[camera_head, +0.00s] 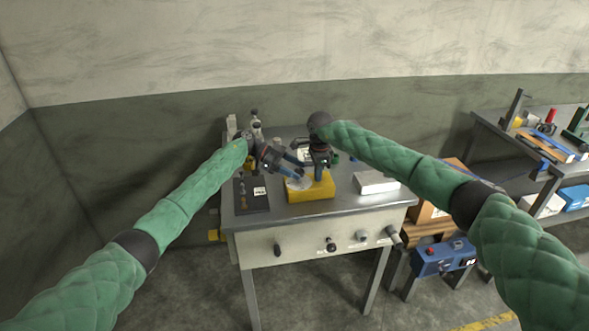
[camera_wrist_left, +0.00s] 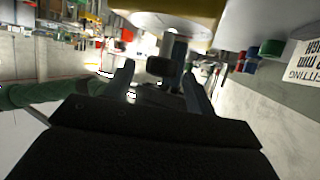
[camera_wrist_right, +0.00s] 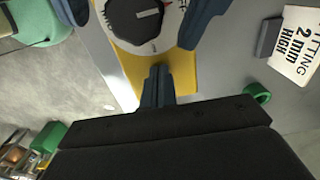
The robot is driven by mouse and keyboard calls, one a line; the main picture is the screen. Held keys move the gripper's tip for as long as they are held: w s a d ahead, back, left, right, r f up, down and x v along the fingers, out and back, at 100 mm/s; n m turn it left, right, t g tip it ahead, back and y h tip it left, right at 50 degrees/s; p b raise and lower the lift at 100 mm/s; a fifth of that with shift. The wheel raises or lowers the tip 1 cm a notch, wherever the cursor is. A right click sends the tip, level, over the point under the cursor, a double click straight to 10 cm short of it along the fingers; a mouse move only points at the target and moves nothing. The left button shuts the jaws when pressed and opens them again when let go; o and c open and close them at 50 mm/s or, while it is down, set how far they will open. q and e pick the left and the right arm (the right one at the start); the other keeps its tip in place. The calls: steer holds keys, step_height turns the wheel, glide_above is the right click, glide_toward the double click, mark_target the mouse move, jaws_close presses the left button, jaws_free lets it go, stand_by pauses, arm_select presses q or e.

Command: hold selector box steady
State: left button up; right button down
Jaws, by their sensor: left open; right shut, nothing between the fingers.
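The selector box is a yellow box (camera_head: 312,190) on the grey table. In the right wrist view, the box (camera_wrist_right: 182,70) has a white dial plate (camera_wrist_right: 174,12) and a dark many-sided knob (camera_wrist_right: 135,22). My left gripper (camera_head: 298,170) is open over the box's near-left top; in the right wrist view its fingers (camera_wrist_right: 140,15) stand on either side of the knob. Contact cannot be told. My right gripper (camera_wrist_right: 158,70) is shut and empty, pointing down beside the knob, over the box. The left wrist view shows the yellow box edge (camera_wrist_left: 200,8) at its top.
A printed card (camera_wrist_right: 298,45) and a green ring (camera_wrist_right: 257,93) lie right of the box. A white block (camera_head: 376,182) is on the table's right, a dark plate (camera_head: 252,196) on its left. A blue box (camera_head: 443,257) stands lower right.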

arm_select(q)
steer(key=shift+f, duration=0.1)
steer(key=shift+c, duration=0.2)
steer(key=c, duration=0.9)
steer(key=shift+m+g, duration=0.3)
steer(key=shift+w+d+m+g+y, duration=0.15)
steer(key=shift+m+g+y, duration=0.2)
steer(key=shift+m+g, duration=0.4)
steer(key=shift+w+m+g+y, duration=0.1)
steer(key=shift+m+g+y, duration=0.25)
steer(key=shift+m+g, duration=0.35)
steer(key=shift+w+d+f+m+g+y, duration=0.1)
steer(key=shift+m+g+y, duration=0.3)
steer(key=shift+m+g, duration=0.25)
steer(key=shift+f+m+g+y, duration=0.1)
steer(key=shift+m+g+y, duration=0.3)
steer(key=shift+m+g, duration=0.15)
steer(key=shift+r+m+g, duration=0.15)
steer(key=shift+m+g, duration=0.1)
steer(key=shift+g, duration=0.1)
steer(key=o, duration=0.9)
steer(key=shift+r, duration=0.1)
steer(key=shift+o, duration=0.2)
steer(key=shift+n+t, duration=0.4)
